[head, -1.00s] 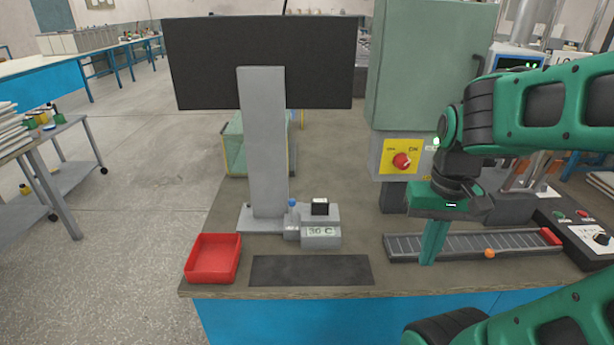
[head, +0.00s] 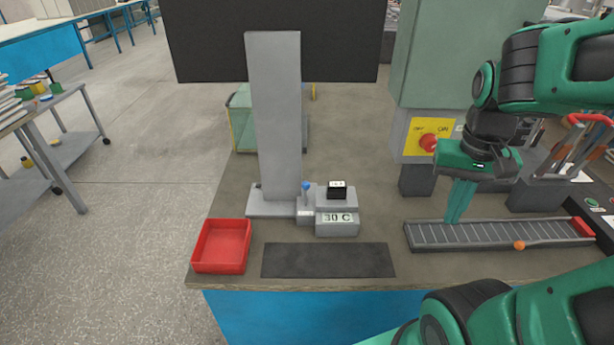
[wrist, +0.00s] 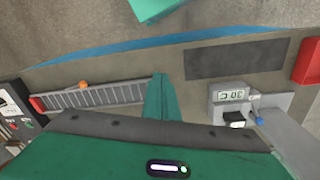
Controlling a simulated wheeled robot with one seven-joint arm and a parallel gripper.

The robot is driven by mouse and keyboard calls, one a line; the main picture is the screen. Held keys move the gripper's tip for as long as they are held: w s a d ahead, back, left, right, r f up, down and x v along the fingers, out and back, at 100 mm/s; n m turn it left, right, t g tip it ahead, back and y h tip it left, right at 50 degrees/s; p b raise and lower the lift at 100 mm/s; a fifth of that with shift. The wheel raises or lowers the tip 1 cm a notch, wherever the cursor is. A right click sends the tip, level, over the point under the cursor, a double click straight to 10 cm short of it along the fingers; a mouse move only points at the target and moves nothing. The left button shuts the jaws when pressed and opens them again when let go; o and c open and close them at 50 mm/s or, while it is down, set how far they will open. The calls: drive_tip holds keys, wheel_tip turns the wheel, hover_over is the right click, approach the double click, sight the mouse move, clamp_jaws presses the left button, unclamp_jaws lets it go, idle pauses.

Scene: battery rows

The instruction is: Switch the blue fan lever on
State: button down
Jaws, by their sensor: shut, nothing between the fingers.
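The blue fan lever (head: 306,187) is a small blue-tipped knob on a grey base, just left of the display unit (head: 337,223) that reads "30 C". In the wrist view the blue lever (wrist: 259,120) sits at the right beside the same display (wrist: 230,96). I cannot tell from its tilt whether it is on or off. My gripper (head: 453,219) is shut and empty, pointing down over the left end of the roller conveyor, well to the right of the lever. Its green fingers also show in the wrist view (wrist: 158,80).
A tall grey post (head: 277,120) stands behind the lever, with a dark panel (head: 215,45) behind it. A red tray (head: 221,247) and a dark mat (head: 328,261) lie in front. The conveyor (head: 500,234) and a yellow plate with a red knob (head: 428,143) are at right.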

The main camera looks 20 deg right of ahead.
drive_tip(key=w+a+m+h, duration=0.1)
drive_tip(key=w+a, duration=0.1)
drive_tip(key=w, duration=0.6)
drive_tip(key=m+t+h, duration=0.2)
drive_tip(key=m+t, duration=0.1)
drive_tip(key=t, duration=0.2)
hover_over(306, 194)
drive_tip(key=s+a, duration=0.2)
wheel_tip(306, 194, down, 4)
drive_tip(key=r, duration=0.1)
drive_tip(key=shift+w+d+f, duration=0.1)
drive_tip(key=shift+d+f, duration=0.15)
drive_tip(key=x, duration=1)
drive_tip(key=shift+d, duration=0.15)
